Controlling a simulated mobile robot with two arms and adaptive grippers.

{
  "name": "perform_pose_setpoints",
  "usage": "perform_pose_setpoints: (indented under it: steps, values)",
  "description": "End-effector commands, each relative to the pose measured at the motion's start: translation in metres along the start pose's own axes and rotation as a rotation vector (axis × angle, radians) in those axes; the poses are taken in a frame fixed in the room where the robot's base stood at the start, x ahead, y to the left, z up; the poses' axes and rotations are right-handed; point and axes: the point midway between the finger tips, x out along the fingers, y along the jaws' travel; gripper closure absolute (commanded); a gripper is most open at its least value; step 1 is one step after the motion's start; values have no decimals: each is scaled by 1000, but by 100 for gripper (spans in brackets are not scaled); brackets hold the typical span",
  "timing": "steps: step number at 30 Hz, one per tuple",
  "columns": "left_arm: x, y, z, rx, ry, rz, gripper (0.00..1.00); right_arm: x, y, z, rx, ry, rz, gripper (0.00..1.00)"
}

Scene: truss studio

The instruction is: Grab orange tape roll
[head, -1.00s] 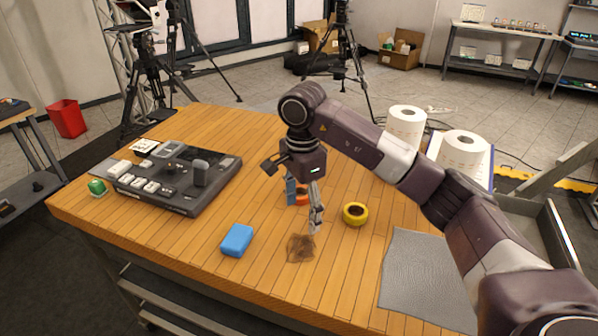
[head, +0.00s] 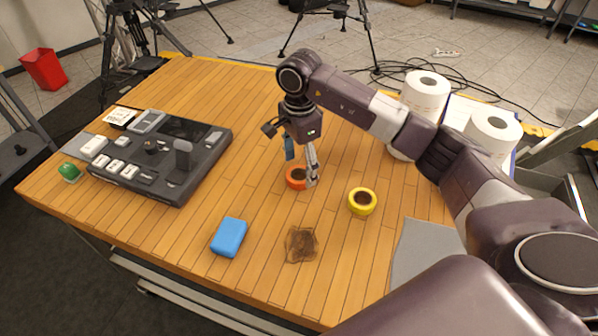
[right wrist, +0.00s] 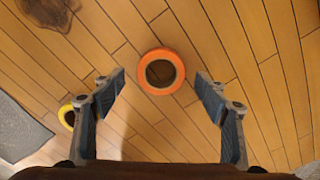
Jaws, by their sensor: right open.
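The orange tape roll (head: 296,178) lies flat on the wooden table, partly hidden behind my right gripper in the head view. My right gripper (head: 302,170) points down over it, its fingers spread and empty. In the right wrist view the orange tape roll (right wrist: 161,72) shows whole, slightly beyond and between the two open fingertips of the right gripper (right wrist: 160,78). Bare table shows between the roll and each finger. My left gripper is not in view.
A yellow tape roll (head: 362,201) lies to the right of the orange one. A blue block (head: 229,237), a dark stain (head: 300,244) and a grey mat (head: 425,250) are nearer. A control panel (head: 165,155) stands left; paper rolls (head: 425,95) stand right. The table's far middle is clear.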

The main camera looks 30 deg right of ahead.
Motion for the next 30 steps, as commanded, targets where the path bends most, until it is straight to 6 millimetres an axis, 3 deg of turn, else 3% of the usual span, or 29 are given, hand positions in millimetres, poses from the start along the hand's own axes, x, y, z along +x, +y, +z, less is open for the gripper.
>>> perform_pose_setpoints:
  steps: [6,13,25,30]
  values:
    - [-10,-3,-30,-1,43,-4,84,20,0,0,-1,0,0,33]
    - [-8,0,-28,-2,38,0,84,22,0,0,-1,0,-2,34]
    - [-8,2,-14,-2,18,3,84,21,0,0,-1,0,-2,78]
    - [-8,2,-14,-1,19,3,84,21,-1,0,-1,0,-2,78]
